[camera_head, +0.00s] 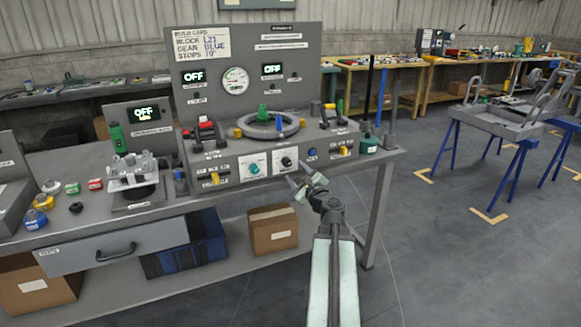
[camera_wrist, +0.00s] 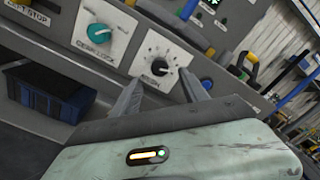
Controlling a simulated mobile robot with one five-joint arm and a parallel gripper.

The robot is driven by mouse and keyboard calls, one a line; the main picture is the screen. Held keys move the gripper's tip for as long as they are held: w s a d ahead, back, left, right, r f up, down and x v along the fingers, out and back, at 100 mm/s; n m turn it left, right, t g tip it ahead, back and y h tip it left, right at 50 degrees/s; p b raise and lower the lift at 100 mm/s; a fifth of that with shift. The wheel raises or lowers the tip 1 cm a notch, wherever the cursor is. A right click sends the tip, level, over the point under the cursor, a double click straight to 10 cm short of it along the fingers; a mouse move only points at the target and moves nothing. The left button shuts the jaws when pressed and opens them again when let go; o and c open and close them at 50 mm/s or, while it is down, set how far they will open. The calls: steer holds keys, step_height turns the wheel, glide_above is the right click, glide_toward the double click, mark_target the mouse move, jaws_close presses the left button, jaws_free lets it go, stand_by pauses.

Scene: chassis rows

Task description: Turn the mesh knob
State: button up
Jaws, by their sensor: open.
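The mesh knob (camera_head: 287,161) is a small black knob on a white dial plate, on the front panel of the grey console. In the wrist view the same knob (camera_wrist: 159,68) shows, with a label below it that seems to read MESH. My gripper (camera_head: 304,179) is open and empty, just in front of the panel, slightly below and right of the knob in the head view. In the wrist view its two fingers (camera_wrist: 161,80) point at the dial, one to each side of the knob. I cannot tell how much gap is left.
A teal knob (camera_head: 254,168) on its own white plate sits just left. A blue button (camera_head: 312,152) and a yellow-handled switch (camera_head: 346,151) lie right. A ring wheel (camera_head: 268,126) is on the console top. A cardboard box (camera_head: 272,230) stands on the lower shelf.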

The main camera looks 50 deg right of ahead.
mark_target(288, 164)
steer(key=x, duration=0.6)
steer(key=shift+c, duration=0.3)
jaws_close()
